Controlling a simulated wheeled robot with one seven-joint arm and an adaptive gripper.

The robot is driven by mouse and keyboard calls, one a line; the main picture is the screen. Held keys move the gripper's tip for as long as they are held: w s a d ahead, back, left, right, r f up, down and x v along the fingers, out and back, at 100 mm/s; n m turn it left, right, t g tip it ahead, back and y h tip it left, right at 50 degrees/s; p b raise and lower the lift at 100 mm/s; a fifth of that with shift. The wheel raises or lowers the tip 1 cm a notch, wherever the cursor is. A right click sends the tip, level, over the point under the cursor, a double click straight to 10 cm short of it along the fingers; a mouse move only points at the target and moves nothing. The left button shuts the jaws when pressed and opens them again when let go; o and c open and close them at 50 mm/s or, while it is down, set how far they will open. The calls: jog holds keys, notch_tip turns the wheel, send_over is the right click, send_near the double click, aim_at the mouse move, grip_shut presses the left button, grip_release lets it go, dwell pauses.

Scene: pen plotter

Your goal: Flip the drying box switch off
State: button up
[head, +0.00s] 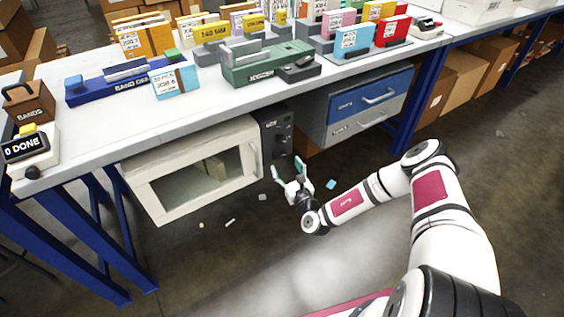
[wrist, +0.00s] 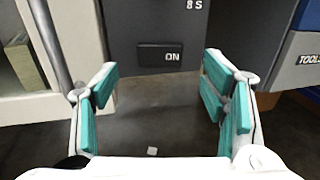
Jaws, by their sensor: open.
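The drying box (head: 201,172) is a cream cabinet with a window in its door, hung under the workbench. Its dark control panel (head: 277,138) is at its right side. In the wrist view, the panel (wrist: 150,20) fills the top middle. A black switch (wrist: 171,57) labelled ON sits low on the panel, below the text "8 S". My gripper (head: 304,177) is open and empty, just in front of and below the panel. In the wrist view, its teal-padded fingers (wrist: 158,103) stand wide apart, on either side of and below the switch, with nothing between them.
The door's vertical handle (wrist: 53,42) is left of the panel. Drawers (head: 362,103) with a blue front and a grey front are to the right. The workbench top (head: 110,115) overhangs above, carrying boxes and devices. Small scraps (head: 230,222) lie on the otherwise open floor.

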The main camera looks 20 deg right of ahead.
aim_at(280, 156)
jog(key=shift+w+a+b, duration=0.2)
jog(key=shift+w+b, duration=0.35)
jog(key=shift+w, duration=1.75)
